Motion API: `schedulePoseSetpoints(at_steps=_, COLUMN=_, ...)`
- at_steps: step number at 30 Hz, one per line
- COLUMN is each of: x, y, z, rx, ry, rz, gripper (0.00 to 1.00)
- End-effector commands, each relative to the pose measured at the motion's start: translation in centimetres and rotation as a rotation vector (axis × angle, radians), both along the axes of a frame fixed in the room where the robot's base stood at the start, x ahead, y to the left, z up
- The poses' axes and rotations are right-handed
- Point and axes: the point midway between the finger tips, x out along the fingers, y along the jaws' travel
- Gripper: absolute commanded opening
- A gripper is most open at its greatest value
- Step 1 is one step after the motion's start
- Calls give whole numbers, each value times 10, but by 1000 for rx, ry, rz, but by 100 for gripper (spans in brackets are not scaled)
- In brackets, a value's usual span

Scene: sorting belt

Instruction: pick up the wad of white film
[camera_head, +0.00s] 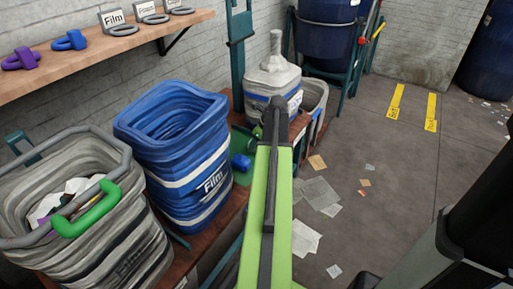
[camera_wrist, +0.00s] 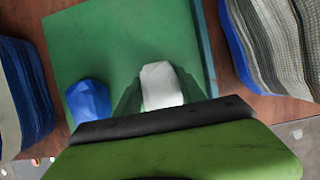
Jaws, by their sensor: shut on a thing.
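The wad of white film (camera_wrist: 162,84) is a small pale lump near the middle of the wrist view, over a green surface. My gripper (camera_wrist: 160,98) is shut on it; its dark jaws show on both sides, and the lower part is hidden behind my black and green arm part. I cannot tell whether the wad touches the surface. In the head view my arm hides the wad.
A blue lump (camera_wrist: 88,101) lies left of the wad on the green surface (camera_wrist: 110,45). A blue bin labelled Film (camera_head: 190,165) and a grey bin with scraps (camera_head: 110,245) stand left. Another grey bin (camera_head: 262,100) stands behind. Flat sheets (camera_head: 320,195) litter the floor.

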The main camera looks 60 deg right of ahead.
Motion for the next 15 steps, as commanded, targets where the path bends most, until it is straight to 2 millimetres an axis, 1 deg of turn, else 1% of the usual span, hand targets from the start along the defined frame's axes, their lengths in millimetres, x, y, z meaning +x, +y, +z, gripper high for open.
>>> schedulePoseSetpoints(at_steps=9, x=0, y=0, z=2, rx=0, ry=0, rz=-1, gripper=10)
schedulePoseSetpoints(at_steps=11, x=-1, y=0, z=5, rx=0, ry=0, rz=-1, gripper=10)
schedulePoseSetpoints(at_steps=15, x=-1, y=0, z=21, rx=0, ry=0, rz=-1, gripper=10)
